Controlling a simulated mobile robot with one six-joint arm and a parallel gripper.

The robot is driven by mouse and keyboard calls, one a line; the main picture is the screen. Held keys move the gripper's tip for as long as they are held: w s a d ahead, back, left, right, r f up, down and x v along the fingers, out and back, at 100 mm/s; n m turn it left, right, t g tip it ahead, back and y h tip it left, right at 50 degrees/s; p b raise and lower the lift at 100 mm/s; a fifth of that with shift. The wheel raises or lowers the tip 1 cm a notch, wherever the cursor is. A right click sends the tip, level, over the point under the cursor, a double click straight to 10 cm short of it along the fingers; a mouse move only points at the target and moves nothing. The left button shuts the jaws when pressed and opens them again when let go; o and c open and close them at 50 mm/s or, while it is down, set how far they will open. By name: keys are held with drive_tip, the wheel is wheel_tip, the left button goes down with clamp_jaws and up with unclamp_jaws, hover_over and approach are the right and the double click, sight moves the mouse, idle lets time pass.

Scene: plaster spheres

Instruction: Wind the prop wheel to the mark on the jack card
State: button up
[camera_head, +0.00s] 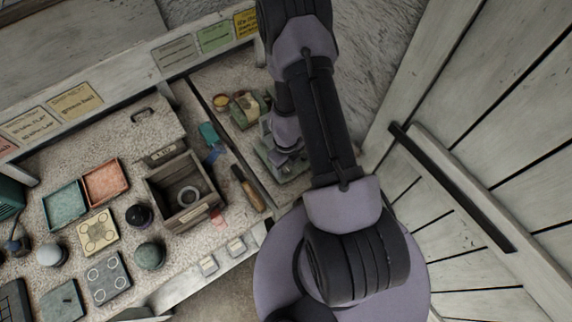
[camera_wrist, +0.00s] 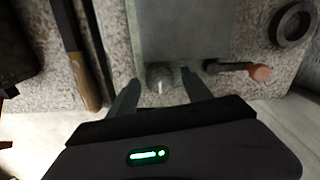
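In the wrist view my gripper (camera_wrist: 160,78) is open, its two fingers on either side of a round metal knob (camera_wrist: 159,76) at the near edge of a grey-green block (camera_wrist: 185,32). A gap shows between the knob and each finger. A dark crank with a reddish end (camera_wrist: 260,72) sticks out to the right of the knob. I cannot tell which part is the prop wheel. In the head view my arm reaches over a green device (camera_head: 290,172) and hides part of it; the fingers are not clear there. I cannot make out the jack card or its mark.
A wood-handled tool (camera_head: 247,188) lies left of the device, by an open wooden box (camera_head: 206,211) holding a pale ring. A black ring (camera_wrist: 292,25) lies right of the crank. Another green device (camera_head: 246,107) stands behind. Spheres, trays and cards fill the left bench.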

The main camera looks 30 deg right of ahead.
sight(286, 167)
wheel_tip(286, 167, up, 18)
drive_tip(key=p, duration=1.7)
drive_tip(key=shift+f, duration=0.2)
drive_tip(key=shift+f, duration=0.1)
